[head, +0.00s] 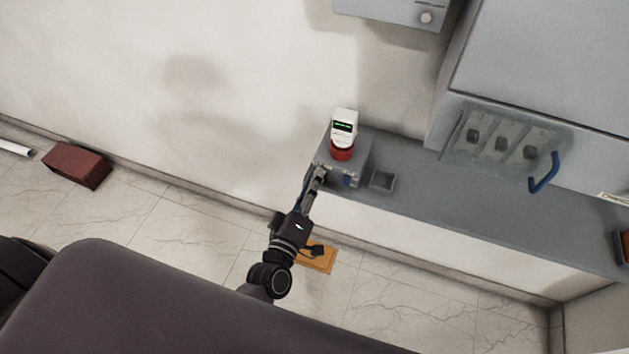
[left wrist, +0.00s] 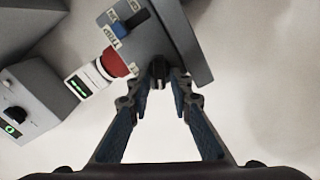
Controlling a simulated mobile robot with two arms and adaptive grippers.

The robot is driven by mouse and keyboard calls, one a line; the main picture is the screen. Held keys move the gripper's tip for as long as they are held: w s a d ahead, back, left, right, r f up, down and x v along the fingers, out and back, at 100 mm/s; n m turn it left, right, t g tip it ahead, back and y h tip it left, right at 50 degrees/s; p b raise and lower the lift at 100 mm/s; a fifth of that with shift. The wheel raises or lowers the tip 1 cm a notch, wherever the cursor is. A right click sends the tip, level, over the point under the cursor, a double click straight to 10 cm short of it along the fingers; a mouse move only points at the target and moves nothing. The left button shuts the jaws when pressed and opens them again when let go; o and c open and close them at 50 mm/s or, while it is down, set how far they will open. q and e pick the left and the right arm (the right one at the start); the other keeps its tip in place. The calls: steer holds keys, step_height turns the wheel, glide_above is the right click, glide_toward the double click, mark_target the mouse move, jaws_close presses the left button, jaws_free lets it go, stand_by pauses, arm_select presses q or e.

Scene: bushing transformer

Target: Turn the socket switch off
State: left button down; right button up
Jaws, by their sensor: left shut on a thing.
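A small grey switch box (head: 358,168) stands at the left end of the grey ledge in the head view. It also shows in the left wrist view (left wrist: 185,45), with blue and dark parts and white labels on its face. My left gripper (head: 318,176) reaches up to the near left side of this box. In the left wrist view my left gripper (left wrist: 160,75) has its fingertips closed on a small black knob (left wrist: 159,68) at the box's edge. The fingertips partly hide the knob, so its turn position is unclear. My right gripper is not in view.
Grey cabinets with a blue handle (head: 544,173) stand right. A brown block (head: 77,166) lies on the floor.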

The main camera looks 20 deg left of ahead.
arm_select(q)
steer(key=n, duration=0.1)
steer(key=n+b, duration=0.1)
steer(key=n, duration=0.3)
steer(key=shift+a+f+b, duration=0.1)
steer(key=shift+f+b, duration=0.2)
steer(key=shift+n, duration=0.3)
steer(key=c, duration=2)
jaws_free()
steer(key=shift+r, duration=0.1)
